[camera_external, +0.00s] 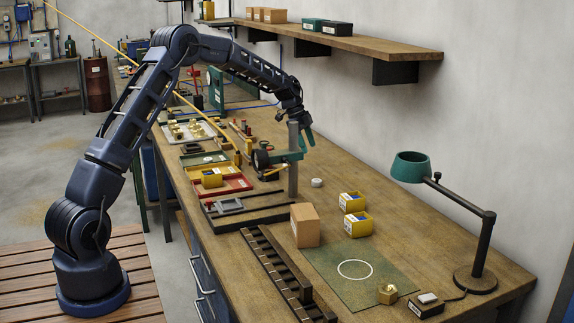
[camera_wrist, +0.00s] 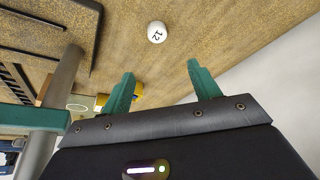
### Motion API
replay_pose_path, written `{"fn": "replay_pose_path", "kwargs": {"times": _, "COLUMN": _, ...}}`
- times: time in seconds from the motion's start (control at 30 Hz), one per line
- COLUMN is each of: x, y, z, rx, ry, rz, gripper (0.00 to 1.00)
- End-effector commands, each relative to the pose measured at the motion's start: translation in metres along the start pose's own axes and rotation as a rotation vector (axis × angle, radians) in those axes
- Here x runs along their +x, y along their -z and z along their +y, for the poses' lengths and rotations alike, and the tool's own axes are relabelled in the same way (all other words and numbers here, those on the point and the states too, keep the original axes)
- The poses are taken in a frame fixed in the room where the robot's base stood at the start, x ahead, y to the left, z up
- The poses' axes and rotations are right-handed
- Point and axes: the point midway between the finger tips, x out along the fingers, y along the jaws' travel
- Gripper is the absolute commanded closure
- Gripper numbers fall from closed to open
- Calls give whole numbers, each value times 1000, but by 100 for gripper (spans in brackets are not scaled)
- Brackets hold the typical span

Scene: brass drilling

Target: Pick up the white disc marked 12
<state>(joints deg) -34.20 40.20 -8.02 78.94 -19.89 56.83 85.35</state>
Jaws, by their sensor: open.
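The white disc marked 12 (camera_wrist: 157,32) lies flat on the wooden bench in the wrist view, ahead of and apart from my fingertips. It also shows in the external view (camera_external: 317,182) as a small white disc, right of the grey post of the drill stand. My gripper (camera_external: 307,139) has teal fingers and hangs above the bench, behind the drill stand. In the wrist view my gripper (camera_wrist: 158,70) is open, with nothing between its fingers.
The drill stand's grey post (camera_external: 293,160) stands close to my gripper. Yellow bins (camera_external: 358,223) and a cardboard box (camera_external: 305,226) stand nearer the camera. A green mat with a white circle (camera_external: 330,258) and a teal lamp (camera_external: 410,167) are at the front. Bare bench surrounds the disc.

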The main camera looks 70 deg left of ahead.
Motion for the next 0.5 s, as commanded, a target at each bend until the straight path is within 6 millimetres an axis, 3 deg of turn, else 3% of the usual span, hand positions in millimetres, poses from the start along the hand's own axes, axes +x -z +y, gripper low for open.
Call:
{"fn": "replay_pose_path", "kwargs": {"times": 0.1, "x": 22, "y": -9, "z": 0, "rx": 0, "ry": 0, "rz": -1, "gripper": 39}}
{"fn": "replay_pose_path", "kwargs": {"times": 0.27, "x": 34, "y": -11, "z": 0, "rx": 1, "ry": 1, "rz": 0, "gripper": 39}}
{"fn": "replay_pose_path", "kwargs": {"times": 0.5, "x": 67, "y": -11, "z": 0, "rx": 0, "ry": 0, "rz": 0, "gripper": 39}}
